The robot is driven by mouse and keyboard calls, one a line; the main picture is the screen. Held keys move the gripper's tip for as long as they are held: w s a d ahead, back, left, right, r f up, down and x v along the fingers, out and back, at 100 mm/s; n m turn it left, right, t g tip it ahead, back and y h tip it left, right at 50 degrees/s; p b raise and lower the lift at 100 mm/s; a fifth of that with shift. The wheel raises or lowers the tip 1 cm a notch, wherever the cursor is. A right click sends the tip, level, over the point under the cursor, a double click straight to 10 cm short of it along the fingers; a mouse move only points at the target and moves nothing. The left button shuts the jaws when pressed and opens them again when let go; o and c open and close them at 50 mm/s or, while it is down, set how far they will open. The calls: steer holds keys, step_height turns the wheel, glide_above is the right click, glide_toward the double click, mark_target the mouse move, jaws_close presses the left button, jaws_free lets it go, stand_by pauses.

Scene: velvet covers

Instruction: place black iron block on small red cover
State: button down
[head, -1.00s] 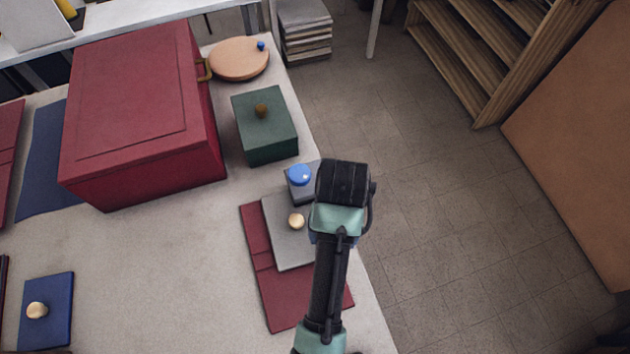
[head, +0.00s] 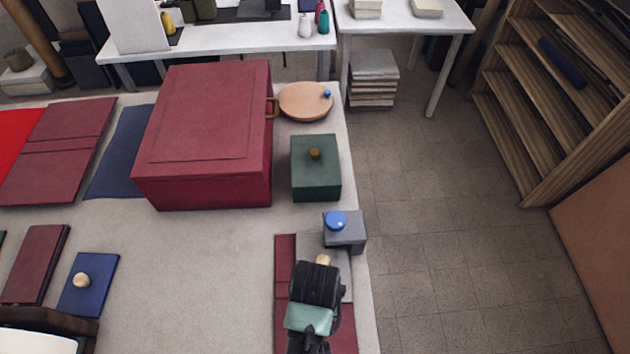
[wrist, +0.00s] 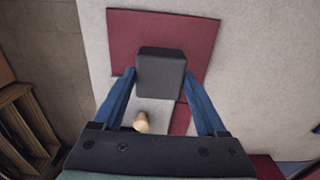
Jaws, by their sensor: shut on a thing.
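My gripper (head: 316,308) is over the dark red cover (head: 285,250) at the table's right edge. In the wrist view, my gripper's blue fingers (wrist: 160,80) are shut on a black block (wrist: 160,72). The block is in front of that cover (wrist: 200,30) and the grey plate; its height above them is hard to judge. The head view hides the block behind my gripper. A smaller dark red cover (head: 35,265) lies at the left of the table. I cannot tell which of these the task means.
The grey plate (head: 310,245) has a wooden knob (head: 323,260). Close by are a grey block (head: 346,235) with a blue knob, a green box (head: 315,175) and a big red box (head: 210,135). A blue cover (head: 100,290) lies left. The table's middle is clear.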

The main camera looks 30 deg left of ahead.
steer(key=shift+f, duration=1.8)
steer(key=shift+f, duration=0.1)
jaws_free()
steer(key=shift+f, duration=0.1)
